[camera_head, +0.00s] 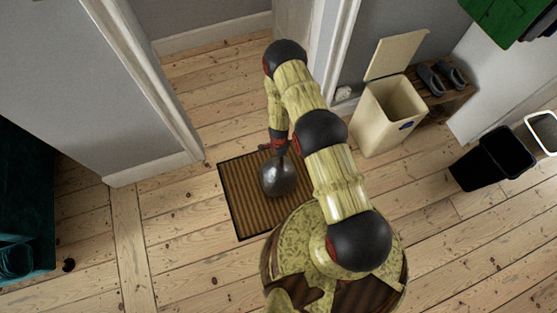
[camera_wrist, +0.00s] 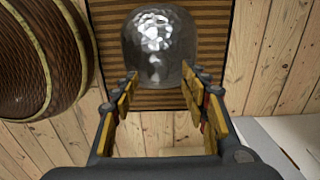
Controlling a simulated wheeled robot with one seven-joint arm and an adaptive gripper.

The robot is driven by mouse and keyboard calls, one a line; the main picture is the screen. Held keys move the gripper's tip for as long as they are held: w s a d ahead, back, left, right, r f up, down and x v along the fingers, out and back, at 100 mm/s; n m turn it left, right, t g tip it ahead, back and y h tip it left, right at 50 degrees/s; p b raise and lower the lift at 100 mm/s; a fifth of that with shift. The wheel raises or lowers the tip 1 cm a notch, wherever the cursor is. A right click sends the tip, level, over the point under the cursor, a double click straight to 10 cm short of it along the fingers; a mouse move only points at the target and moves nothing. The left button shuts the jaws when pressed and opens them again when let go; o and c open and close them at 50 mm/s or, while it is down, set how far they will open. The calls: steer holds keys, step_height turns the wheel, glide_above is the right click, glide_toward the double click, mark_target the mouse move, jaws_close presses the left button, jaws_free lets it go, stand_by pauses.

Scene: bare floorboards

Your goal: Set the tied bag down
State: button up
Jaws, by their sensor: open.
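The tied bag (camera_head: 279,177) is a dark, shiny, rounded bundle on the brown ribbed mat (camera_head: 236,196). In the wrist view the bag (camera_wrist: 160,45) looks silvery and crinkled, with the mat's ribs (camera_wrist: 210,25) around it. My gripper (camera_head: 283,146) is at the bag's upper end in the head view. In the wrist view my gripper (camera_wrist: 165,85) is open, its fingers spread apart with the bag's near end just beyond or between the tips. I cannot tell whether a finger touches the bag. The bag's knot is not clearly visible.
A cream bin (camera_head: 388,115) with its lid raised stands at upper right, beside a low wooden rack with dark shoes (camera_head: 432,80). A black bin (camera_head: 492,159) stands at right. A door frame (camera_head: 165,95) is at left. Bare floorboards (camera_head: 180,230) lie left of the mat.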

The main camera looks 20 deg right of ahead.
steer(key=w+a+r+n+t+p, duration=0.1)
steer(key=w+r+n, duration=0.15)
steer(key=r, duration=1.45)
steer(key=w+a+r+n+t+p, duration=0.1)
steer(key=w+r+n+p, duration=0.15)
steer(key=r, duration=1.35)
steer(key=w+r+n+t+p, duration=0.1)
steer(key=w+r+n, duration=0.15)
steer(key=r, duration=1.45)
steer(key=s+r+n+t, duration=0.1)
steer(key=s+r+n, duration=0.2)
steer(key=s+r, duration=0.5)
steer(key=s+r+n, duration=0.3)
steer(key=s+r, duration=0.2)
steer(key=r, duration=0.7)
steer(key=s+r+n+t, duration=0.1)
steer(key=s+r, duration=0.3)
steer(key=s, duration=0.4)
steer(key=s+d+r+n, duration=0.1)
steer(key=s+r+n, duration=0.2)
steer(key=s, duration=0.5)
steer(key=shift+s+d+r+t, duration=0.2)
steer(key=shift+s+r+t, duration=0.2)
steer(key=shift+r, duration=0.1)
